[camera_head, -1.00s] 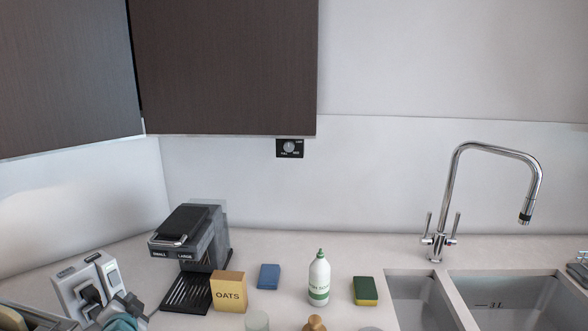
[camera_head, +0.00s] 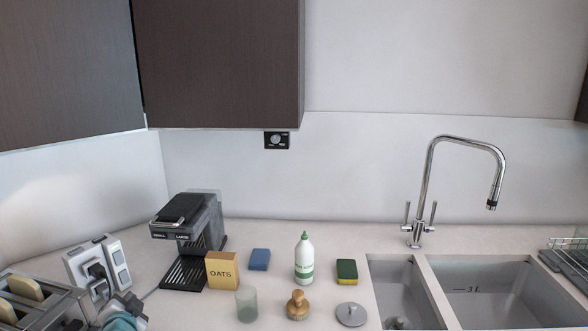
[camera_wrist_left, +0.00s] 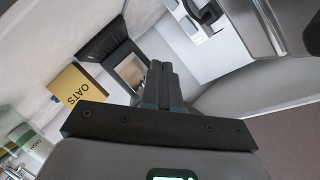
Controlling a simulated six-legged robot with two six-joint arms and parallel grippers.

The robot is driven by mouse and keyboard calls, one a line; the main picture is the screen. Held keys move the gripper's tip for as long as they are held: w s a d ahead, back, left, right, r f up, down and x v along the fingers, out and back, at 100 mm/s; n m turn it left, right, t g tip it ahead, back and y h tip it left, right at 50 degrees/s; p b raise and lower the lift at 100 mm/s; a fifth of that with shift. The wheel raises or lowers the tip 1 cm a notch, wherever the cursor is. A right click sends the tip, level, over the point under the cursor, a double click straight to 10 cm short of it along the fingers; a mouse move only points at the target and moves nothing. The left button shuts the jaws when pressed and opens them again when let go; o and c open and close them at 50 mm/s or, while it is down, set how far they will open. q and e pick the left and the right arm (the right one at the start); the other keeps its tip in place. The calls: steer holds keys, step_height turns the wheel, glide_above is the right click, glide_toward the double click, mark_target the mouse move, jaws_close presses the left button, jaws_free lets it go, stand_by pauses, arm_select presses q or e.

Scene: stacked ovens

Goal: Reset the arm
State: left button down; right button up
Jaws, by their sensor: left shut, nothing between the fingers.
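My left gripper (camera_head: 126,310) shows at the bottom left of the head view, low over the counter, in front of the wall sockets and beside the toaster. In the left wrist view its two dark fingers (camera_wrist_left: 160,82) are together with nothing between them. The fingers point toward the coffee machine (camera_wrist_left: 108,42) area, and the oats box (camera_wrist_left: 77,93) lies left of them in that view. My right gripper is not in view.
On the counter stand the coffee machine (camera_head: 190,240), oats box (camera_head: 222,270), white bottle (camera_head: 304,258), glass (camera_head: 246,304), brush (camera_head: 298,305) and sponge (camera_head: 347,272). A toaster (camera_head: 40,300) is at bottom left. The sink (camera_head: 480,262) and tap (camera_head: 425,190) are right. Dark cabinets (camera_head: 220,60) hang above.

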arm_select(q)
steer(key=s+d+f+m+g+h, duration=0.1)
steer(key=s+d+f+g+h, duration=0.1)
steer(key=s+d+f, duration=0.4)
steer(key=s+d+f+g+h, duration=0.1)
steer(key=d+f+h, duration=0.1)
steer(key=d+f, duration=0.5)
steer(key=s+d+f+m+g+h, duration=0.1)
steer(key=s+d+f+g+h, duration=0.2)
steer(key=f, duration=0.6)
steer(key=s+d+f+n+g+h, duration=0.1)
steer(key=s+d+f+n+g, duration=0.1)
steer(key=s, duration=0.6)
steer(key=s+d+f+n+g+h, duration=0.1)
steer(key=s+d+f+n+g, duration=0.1)
steer(key=s, duration=0.7)
steer(key=s+d+f+n+g, duration=0.3)
steer(key=s+d+n, duration=0.3)
steer(key=s, duration=0.3)
steer(key=shift+d+f+h, duration=0.2)
steer(key=shift+d+h, duration=0.2)
steer(key=shift+d, duration=0.3)
